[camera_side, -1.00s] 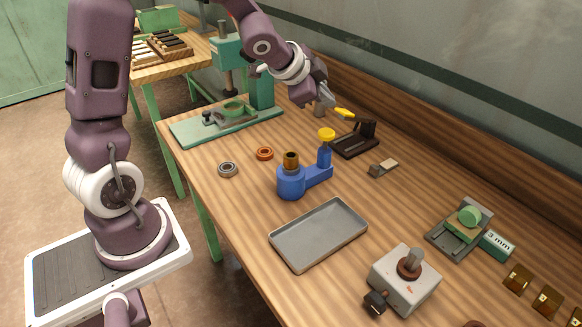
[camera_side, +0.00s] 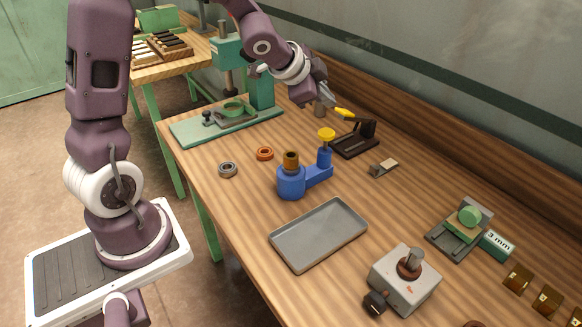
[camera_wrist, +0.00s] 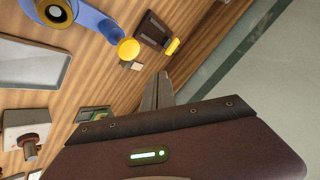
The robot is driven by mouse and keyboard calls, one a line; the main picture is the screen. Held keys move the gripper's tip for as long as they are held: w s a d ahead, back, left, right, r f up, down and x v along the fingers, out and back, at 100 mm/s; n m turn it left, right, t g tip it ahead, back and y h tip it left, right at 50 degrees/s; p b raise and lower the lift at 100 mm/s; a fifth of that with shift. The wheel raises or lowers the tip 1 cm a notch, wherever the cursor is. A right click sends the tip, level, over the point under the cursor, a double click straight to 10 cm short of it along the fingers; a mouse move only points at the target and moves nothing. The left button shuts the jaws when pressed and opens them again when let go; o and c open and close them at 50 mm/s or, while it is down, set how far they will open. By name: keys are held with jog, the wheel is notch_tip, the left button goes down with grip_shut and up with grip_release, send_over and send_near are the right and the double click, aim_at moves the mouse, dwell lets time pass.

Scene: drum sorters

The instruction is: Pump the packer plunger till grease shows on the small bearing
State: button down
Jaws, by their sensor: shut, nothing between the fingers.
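The blue packer (camera_side: 291,184) stands on the wooden bench in the side view, with a brown hollow piece (camera_side: 291,160) upright on its round body. Its yellow-capped plunger (camera_side: 326,135) rises from the arm at the right and is up. The packer (camera_wrist: 92,18) and yellow cap (camera_wrist: 128,49) also show in the wrist view. A grey ring bearing (camera_side: 228,169) and an orange ring bearing (camera_side: 265,153) lie flat left of the packer. I cannot tell any grease. My gripper (camera_side: 326,101) is shut and empty, above and behind the packer, apart from it; its fingers (camera_wrist: 158,84) show together.
A grey tray (camera_side: 318,237) lies in front of the packer. A dark holder with a yellow handle (camera_side: 355,140) stands close behind the plunger. A green press (camera_side: 228,122) is at the back left. A grey switch box (camera_side: 404,280) and a green-topped device (camera_side: 461,230) stand right.

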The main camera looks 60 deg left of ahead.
aim_at(326, 131)
notch_tip(326, 131, up, 4)
jog(key=shift+f, duration=0.1)
dwell(0.4)
jog(key=shift+f, duration=4.4)
jog(key=shift+f, duration=0.4)
jog(key=shift+f, duration=1.35)
